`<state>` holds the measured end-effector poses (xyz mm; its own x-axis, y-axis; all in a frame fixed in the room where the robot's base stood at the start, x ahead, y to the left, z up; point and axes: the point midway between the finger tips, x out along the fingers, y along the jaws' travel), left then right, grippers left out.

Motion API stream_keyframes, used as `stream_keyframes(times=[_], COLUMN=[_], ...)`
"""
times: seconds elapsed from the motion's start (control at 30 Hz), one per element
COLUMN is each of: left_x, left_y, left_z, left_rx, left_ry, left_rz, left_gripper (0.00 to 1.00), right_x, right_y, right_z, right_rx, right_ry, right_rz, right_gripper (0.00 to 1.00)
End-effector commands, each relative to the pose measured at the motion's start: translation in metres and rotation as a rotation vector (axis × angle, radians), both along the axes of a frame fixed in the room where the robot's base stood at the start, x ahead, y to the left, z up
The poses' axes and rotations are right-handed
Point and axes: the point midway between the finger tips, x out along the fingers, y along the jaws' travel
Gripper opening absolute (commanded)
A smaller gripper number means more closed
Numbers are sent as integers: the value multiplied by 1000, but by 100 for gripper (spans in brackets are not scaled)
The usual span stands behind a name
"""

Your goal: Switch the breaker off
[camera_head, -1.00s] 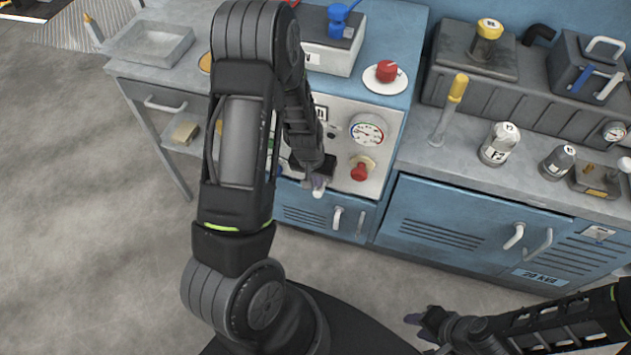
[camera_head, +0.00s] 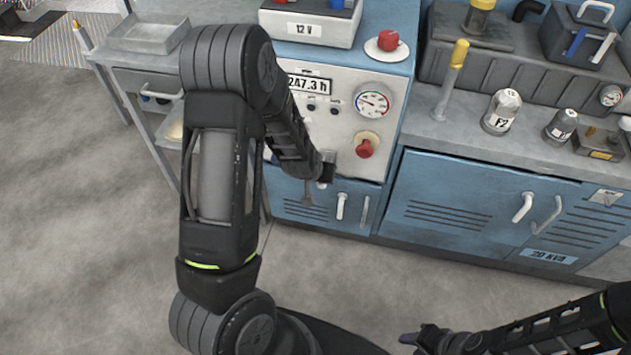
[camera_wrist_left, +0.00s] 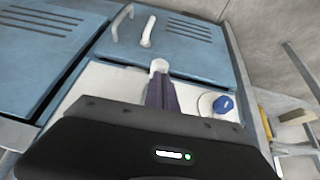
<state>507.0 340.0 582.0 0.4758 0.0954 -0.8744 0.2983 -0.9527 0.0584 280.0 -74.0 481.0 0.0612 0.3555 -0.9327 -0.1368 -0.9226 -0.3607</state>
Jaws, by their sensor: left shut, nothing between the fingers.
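The white control panel (camera_head: 340,115) is on the front of a blue cabinet. A small white tip (camera_head: 321,185) shows at its lower edge; in the left wrist view this white-tipped part (camera_wrist_left: 160,66) lies right at my fingertips. I cannot tell whether they touch it, or whether it is the breaker's lever. My left gripper (camera_wrist_left: 160,88) is shut and empty, over the panel's lower part; in the head view (camera_head: 322,176) its fingers are mostly hidden. My right gripper (camera_head: 408,338) is low at the right, away from the panel; its opening is unclear.
A red knob (camera_head: 365,148) and a gauge (camera_head: 373,104) are right of my left gripper. A blue knob (camera_wrist_left: 223,104) shows on the panel in the wrist view. White door handles (camera_head: 341,206) stick out below. The floor in front is clear.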

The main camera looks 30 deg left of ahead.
Motion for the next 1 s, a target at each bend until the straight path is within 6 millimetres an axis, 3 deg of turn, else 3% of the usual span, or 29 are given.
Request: stream_keyframes(times=[0.13, 1.0], left_x=[-2, 11], left_y=[-1, 4], left_z=[-12, 0], left_rx=[-1, 0], left_ry=[1, 2], left_rz=[1, 0], left_gripper=[0, 0], right_x=[0, 0], right_y=[0, 0], right_z=[-11, -3], right_rx=[0, 0], right_ry=[-1, 0], right_rz=[0, 0], right_gripper=[36, 36])
